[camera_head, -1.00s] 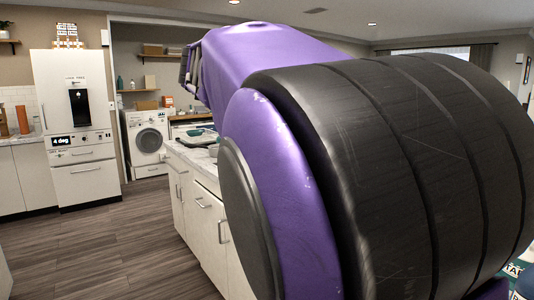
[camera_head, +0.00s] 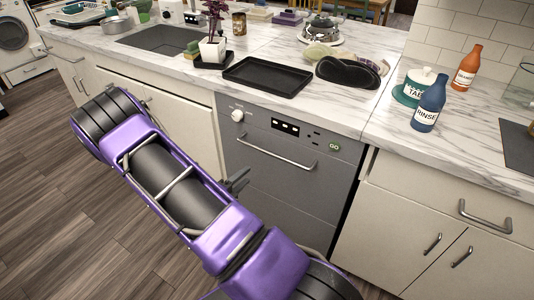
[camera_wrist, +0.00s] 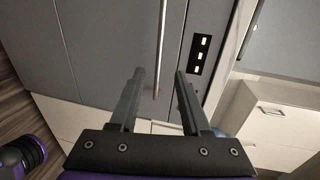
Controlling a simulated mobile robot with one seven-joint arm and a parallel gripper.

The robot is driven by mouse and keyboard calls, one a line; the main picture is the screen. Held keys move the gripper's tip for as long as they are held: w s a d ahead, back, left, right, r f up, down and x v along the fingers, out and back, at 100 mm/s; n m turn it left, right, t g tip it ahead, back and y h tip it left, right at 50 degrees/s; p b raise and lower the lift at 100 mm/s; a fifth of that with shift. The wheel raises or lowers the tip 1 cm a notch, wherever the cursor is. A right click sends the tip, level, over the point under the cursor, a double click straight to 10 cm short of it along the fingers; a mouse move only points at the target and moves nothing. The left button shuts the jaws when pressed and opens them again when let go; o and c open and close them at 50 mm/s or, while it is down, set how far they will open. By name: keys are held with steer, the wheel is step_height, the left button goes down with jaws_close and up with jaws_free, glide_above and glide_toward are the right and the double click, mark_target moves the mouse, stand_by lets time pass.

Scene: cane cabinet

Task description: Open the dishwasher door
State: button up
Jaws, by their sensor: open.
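The grey dishwasher (camera_head: 285,190) is built in under the marble counter, and its door looks shut. Its silver bar handle (camera_head: 273,149) runs across the upper door, below a small dark display. My gripper (camera_head: 238,180) is in front of the door's left part, below the handle's left end, partly hidden by my purple arm. In the wrist view the two dark fingers of my gripper (camera_wrist: 160,75) are apart. The handle (camera_wrist: 160,45) shows in line with the gap between them, with nothing gripped. How far the fingertips are from the handle is hard to tell.
A black tray (camera_head: 266,77) lies on the counter above the dishwasher. A blue bottle (camera_head: 428,105) and an orange bottle (camera_head: 467,68) stand to the right. White cabinets (camera_head: 425,215) with handles flank the dishwasher. The wooden floor (camera_head: 70,220) at left is clear.

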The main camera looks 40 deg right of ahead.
mark_target(271, 153)
steer(key=b+x, duration=0.1)
steer(key=x, duration=1.6)
steer(key=shift+d+f, duration=0.1)
steer(key=shift+d, duration=0.05)
jaws_close()
stand_by(0.7)
